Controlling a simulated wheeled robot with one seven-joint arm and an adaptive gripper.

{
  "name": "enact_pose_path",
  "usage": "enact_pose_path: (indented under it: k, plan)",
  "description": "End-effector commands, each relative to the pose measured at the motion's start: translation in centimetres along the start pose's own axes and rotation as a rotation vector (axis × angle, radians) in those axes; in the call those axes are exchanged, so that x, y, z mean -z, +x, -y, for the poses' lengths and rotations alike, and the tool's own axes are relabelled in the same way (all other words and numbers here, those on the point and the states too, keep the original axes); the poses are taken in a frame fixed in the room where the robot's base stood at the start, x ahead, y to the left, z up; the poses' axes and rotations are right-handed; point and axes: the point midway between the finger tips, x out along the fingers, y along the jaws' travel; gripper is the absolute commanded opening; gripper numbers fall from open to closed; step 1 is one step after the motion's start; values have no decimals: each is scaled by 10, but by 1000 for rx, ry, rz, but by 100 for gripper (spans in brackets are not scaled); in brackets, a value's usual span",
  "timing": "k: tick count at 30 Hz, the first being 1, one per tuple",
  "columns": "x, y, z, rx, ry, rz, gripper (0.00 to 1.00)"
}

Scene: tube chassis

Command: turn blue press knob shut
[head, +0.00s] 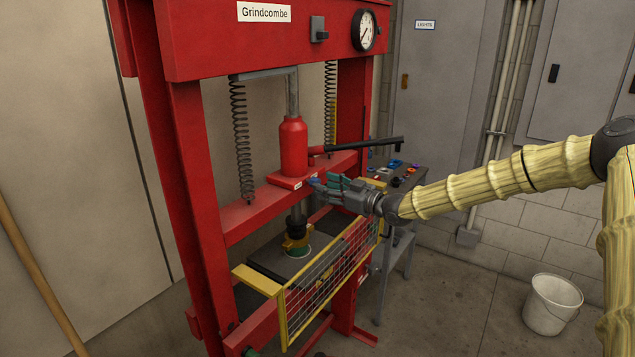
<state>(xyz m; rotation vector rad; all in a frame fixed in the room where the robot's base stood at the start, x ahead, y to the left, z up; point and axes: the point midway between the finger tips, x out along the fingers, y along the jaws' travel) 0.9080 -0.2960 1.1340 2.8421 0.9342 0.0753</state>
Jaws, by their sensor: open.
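A red press (184,150) labelled Grindcombe stands at the left and centre in the head view. A red bottle jack (293,148) sits on its cross beam. A small blue knob (313,181) shows low on the jack's right side, at its base. My gripper (324,187) is open, reaching in from the right with its fingertips at the knob. I cannot tell whether the fingers touch the knob or stand around it. The fingers partly hide the beam behind them.
A black-gripped pump lever (365,143) sticks out to the right above my gripper. A yellow mesh guard (318,290) is below it. A bench with small coloured items (405,172) stands behind. A white bucket (552,304) is on the floor at right.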

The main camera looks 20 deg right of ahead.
Motion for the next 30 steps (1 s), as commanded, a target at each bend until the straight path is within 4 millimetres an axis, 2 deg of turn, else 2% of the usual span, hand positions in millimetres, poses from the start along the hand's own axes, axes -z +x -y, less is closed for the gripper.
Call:
enact_pose_path:
  k: [3, 9, 22, 23, 30]
  plan:
    - [0, 14, 1, 1, 0, 2, 51]
    - [0, 30, 0, 0, 1, 1, 51]
    - [-1, 37, 1, 0, 1, 1, 51]
    - [-1, 37, 1, 0, 1, 1, 48]
    - [0, 36, 0, 0, 1, 0, 5]
